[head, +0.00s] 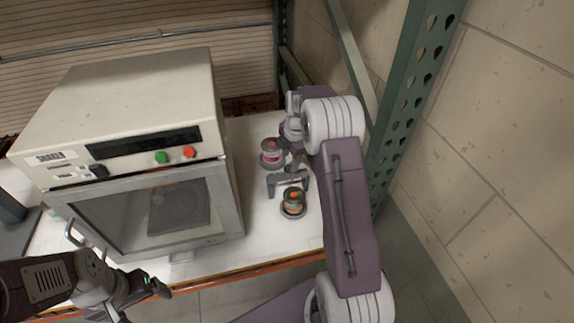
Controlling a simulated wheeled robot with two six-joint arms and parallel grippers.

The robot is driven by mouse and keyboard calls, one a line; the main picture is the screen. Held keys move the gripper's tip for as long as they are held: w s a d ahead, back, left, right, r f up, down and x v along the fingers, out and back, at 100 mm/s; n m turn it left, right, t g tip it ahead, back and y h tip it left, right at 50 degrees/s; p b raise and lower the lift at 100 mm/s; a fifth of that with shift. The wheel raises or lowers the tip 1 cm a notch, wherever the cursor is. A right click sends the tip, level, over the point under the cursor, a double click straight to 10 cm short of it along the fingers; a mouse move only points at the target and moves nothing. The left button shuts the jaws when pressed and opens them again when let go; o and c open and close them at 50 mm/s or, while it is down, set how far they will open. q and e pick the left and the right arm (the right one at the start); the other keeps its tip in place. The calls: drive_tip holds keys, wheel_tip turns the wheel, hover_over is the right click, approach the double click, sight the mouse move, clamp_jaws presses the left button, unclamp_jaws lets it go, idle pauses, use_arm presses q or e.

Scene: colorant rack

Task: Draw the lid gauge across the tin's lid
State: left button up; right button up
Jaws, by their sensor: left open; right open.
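A dark grey bracket-shaped piece, which looks like the lid gauge (287,179), is on the white shelf between two small tins. A tin with a pink band (270,155) stands behind it to the left. A tin with an orange band (293,201) stands in front of it. I cannot tell which tin the task means. My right gripper (294,164) is open beside the pink tin, behind the grey piece; its fingers are partly hidden and I cannot tell if they touch anything. My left gripper (156,289) is open and empty, low in front of the oven.
A large cream oven (120,110) with a glass door fills the left of the shelf. A green perforated rack post (408,95) stands to the right, close to my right arm. The white shelf (262,235) is bare near its orange front edge.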

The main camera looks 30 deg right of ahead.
sight(288, 165)
drive_tip(key=f, duration=0.2)
drive_tip(key=w+f+p, duration=0.1)
drive_tip(key=w+f, duration=0.1)
drive_tip(key=f, duration=0.1)
drive_tip(key=shift+d+f+p, duration=0.15)
drive_tip(key=shift+f+p, duration=0.15)
drive_tip(key=shift+s+f, duration=0.3)
drive_tip(key=shift+f, duration=0.25)
drive_tip(key=shift+w+f, duration=0.15)
drive_tip(key=shift+w, duration=0.15)
drive_tip(key=c, duration=0.5)
clamp_jaws()
use_arm(q)
drive_tip(key=shift+w+d+r, duration=0.1)
drive_tip(key=shift+w+r, duration=0.05)
drive_tip(key=shift+r, duration=0.45)
drive_tip(key=shift+w+d+r, duration=0.1)
drive_tip(key=shift+w+r, duration=0.05)
drive_tip(key=shift+r, duration=0.4)
use_arm(e)
drive_tip(key=shift+w+r, duration=0.15)
drive_tip(key=shift+r, duration=0.05)
